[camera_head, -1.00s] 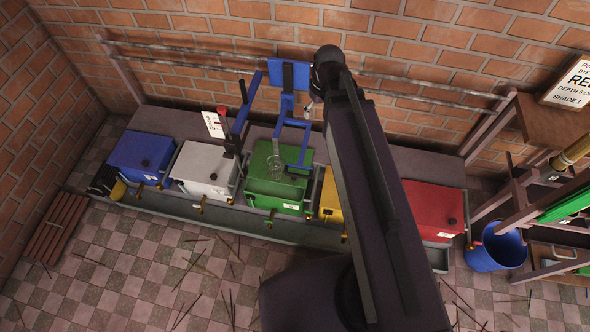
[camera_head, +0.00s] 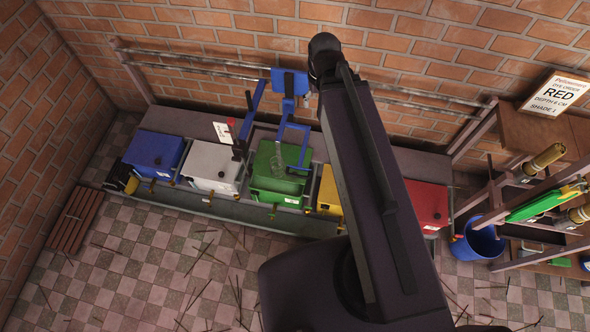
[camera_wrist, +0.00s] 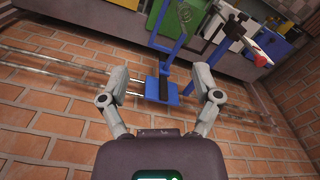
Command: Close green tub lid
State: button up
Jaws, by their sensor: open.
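The green tub (camera_head: 266,190) stands in the middle of the row of tubs in the head view, with a white label on its front. A clear round glass-like thing and a blue frame overlap its top, and I cannot tell how far its lid is open. A green surface also shows at the top of the wrist view (camera_wrist: 220,24). My gripper (camera_wrist: 160,78) is open in the wrist view, with nothing held between its fingers. A blue plate on the frame (camera_wrist: 162,89) appears beyond and between the fingers. In the head view my gripper is mostly hidden behind my arm.
Blue (camera_head: 153,152), white (camera_head: 212,163), yellow (camera_head: 329,190) and red (camera_head: 427,203) tubs stand along the trough. Rails run along the brick wall. Thin sticks litter the checkered floor.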

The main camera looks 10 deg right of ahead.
jog(key=shift+s+a+r+m+p, duration=0.15)
jog(key=shift+r+p, duration=0.25)
jog(key=shift+r, duration=0.2)
jog(key=shift+s+d+r+m+p, duration=0.15)
jog(key=shift+r+p, duration=0.2)
jog(key=shift+r, duration=0.25)
jog(key=shift+w+a, duration=0.1)
jog(key=shift+w, duration=0.05)
